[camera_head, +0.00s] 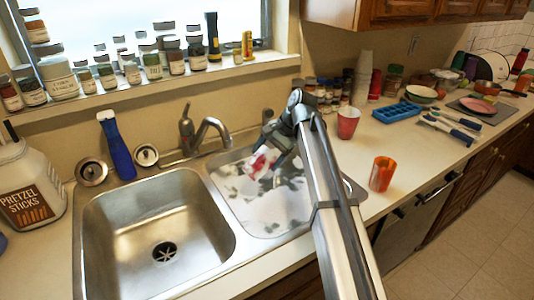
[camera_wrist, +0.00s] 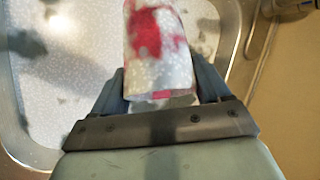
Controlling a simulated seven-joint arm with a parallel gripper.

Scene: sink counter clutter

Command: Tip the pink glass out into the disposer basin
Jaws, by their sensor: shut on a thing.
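My gripper (camera_head: 272,155) is over the right basin (camera_head: 250,217), shut on a whitish glass with pink-red patches (camera_head: 260,163). In the wrist view the glass (camera_wrist: 160,50) sits between the two fingers of my gripper (camera_wrist: 160,90) and points away from the palm. In the head view the glass looks tilted; its contents cannot be made out. The left basin (camera_head: 120,215) is bare steel with a dark, star-shaped drain (camera_head: 164,252). The right basin holds a pale layer with grey blotches, and its drain is hidden.
A faucet (camera_head: 208,130) stands behind the divider. A pink-red cup (camera_head: 348,122) and an orange-red cup (camera_head: 382,174) stand on the counter at right. Bottles line the sill.

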